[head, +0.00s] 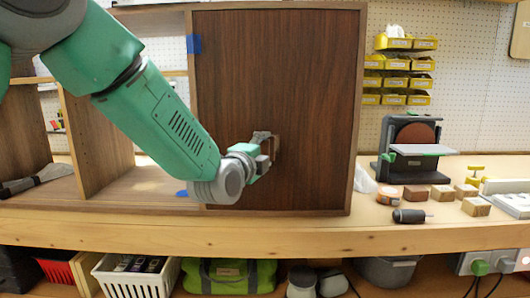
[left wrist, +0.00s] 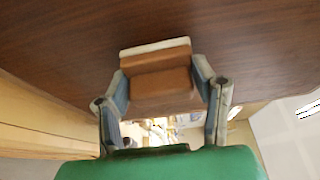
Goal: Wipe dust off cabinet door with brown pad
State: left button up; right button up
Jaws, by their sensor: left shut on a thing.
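The dark brown cabinet door (head: 270,85) stands upright on the bench, with a lighter wood frame around it. My left gripper (head: 268,150) is at the door's lower middle, shut on the brown pad (head: 276,148). In the left wrist view the pad (left wrist: 158,82) sits between the two fingers of the gripper (left wrist: 162,95), with a pale strip along its far edge. The pad is at or very close to the door surface (left wrist: 90,40); I cannot tell whether it touches. No dust can be made out on the door. My right gripper is not in view.
Open shelving (head: 115,150) stands left of the door. Right of it on the bench are a disc sander (head: 410,140), several wood blocks (head: 416,192) and a dark cylindrical tool (head: 409,216). The bench's front strip (head: 250,235) is mostly clear. Bins and a green bag (head: 229,275) lie below.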

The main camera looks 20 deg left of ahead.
aim_at(283, 145)
pick_arm(q)
jog(key=shift+w+a, duration=0.25)
jog(key=shift+w, duration=0.4)
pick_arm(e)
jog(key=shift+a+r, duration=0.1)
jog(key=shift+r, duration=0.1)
pick_arm(q)
jog(key=shift+w+d+p, duration=0.15)
jog(key=shift+d+p, duration=0.15)
jog(key=shift+d, duration=0.2)
jog(key=shift+w+d+p, duration=0.15)
jog(key=shift+d+p, duration=0.1)
jog(key=shift+d, duration=0.25)
jog(key=shift+w+d, duration=0.15)
jog(key=shift+d, duration=0.7)
jog(key=shift+w+p, duration=0.1)
jog(key=shift+p, duration=0.2)
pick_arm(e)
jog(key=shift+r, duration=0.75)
pick_arm(q)
jog(key=shift+s+a+r, duration=0.1)
jog(key=shift+s+a, duration=0.15)
jog(key=shift+a, duration=0.85)
jog(key=shift+s+a+r, duration=0.1)
jog(key=shift+s+a, duration=0.1)
jog(key=shift+a, duration=0.85)
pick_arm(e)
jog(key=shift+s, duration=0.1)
pick_arm(q)
jog(key=shift+s, duration=0.1)
